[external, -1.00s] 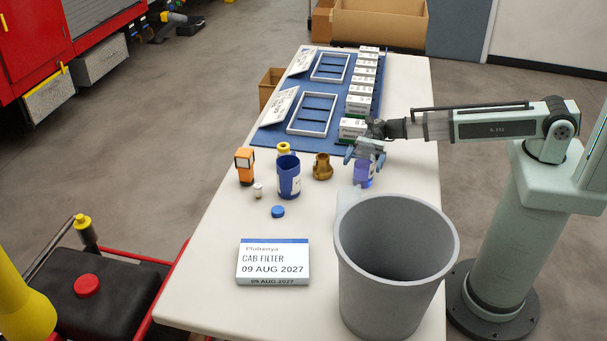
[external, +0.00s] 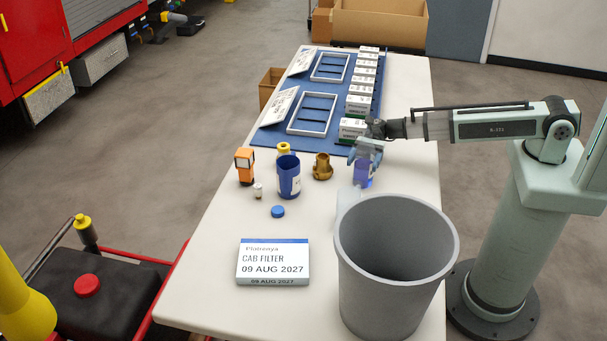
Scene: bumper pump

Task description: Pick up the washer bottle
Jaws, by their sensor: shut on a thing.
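The washer bottle (external: 362,174), a small translucent blue-violet bottle, stands upright on the white table in the external view, behind the grey bin. My gripper (external: 365,158) is above it, pointing down, with its fingers shut on the bottle's upper part. The fingers hide the bottle's top. The bottle appears to be still at table height.
A large grey bin (external: 396,246) stands in front, with a pale translucent object (external: 347,200) partly behind it. To the left are a brass fitting (external: 322,167), a dark blue cup (external: 288,178) and an orange device (external: 245,166). White boxes (external: 355,106) line the blue mat behind.

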